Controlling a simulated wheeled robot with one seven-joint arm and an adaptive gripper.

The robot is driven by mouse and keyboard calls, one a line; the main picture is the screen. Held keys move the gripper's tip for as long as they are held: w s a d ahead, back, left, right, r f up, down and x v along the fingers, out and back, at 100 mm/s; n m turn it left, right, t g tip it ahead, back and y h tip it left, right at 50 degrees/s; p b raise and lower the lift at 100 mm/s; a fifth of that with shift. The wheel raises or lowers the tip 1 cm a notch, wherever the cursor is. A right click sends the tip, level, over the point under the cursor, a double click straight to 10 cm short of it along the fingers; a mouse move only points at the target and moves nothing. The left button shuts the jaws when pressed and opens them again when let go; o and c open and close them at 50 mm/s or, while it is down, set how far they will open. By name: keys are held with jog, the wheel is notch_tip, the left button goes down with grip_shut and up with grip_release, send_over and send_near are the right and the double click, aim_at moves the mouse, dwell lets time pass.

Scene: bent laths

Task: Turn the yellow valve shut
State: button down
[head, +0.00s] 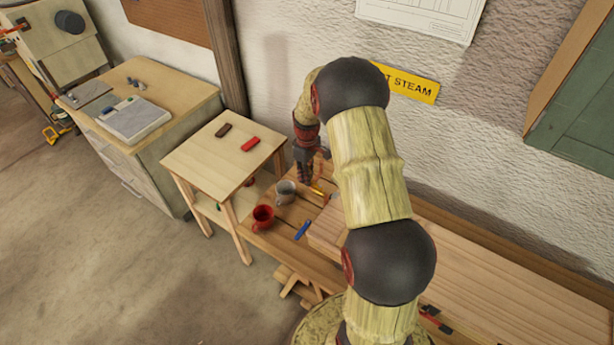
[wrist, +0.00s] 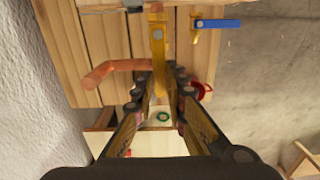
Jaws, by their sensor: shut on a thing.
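The yellow valve's handle (wrist: 158,45) is a flat yellow lever with a grey pivot bolt. In the wrist view it runs down the middle, its lower end between the fingers. My gripper (wrist: 160,88) is shut on that lower end. In the head view my gripper (head: 304,175) is low over the slatted bench, and a short piece of the yellow handle (head: 319,191) shows to its right. The valve body is mostly hidden under the handle.
A blue valve handle (wrist: 218,25) lies close by. A copper pipe (wrist: 112,70) bends beside my fingers. A red mug (head: 263,216) and a grey mug (head: 285,191) stand near my gripper. A small table (head: 205,150) is at left; the wall is behind.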

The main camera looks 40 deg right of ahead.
jog(key=shift+a+n, duration=0.1)
jog(key=shift+n, duration=0.2)
dwell(0.4)
jog(key=s+a+n+b, duration=0.3)
jog(key=s+n, duration=0.4)
jog(key=n, duration=1)
jog(key=shift+b, duration=0.55)
jog(key=shift+n, duration=0.3)
jog(key=c, duration=1.8)
grip_release()
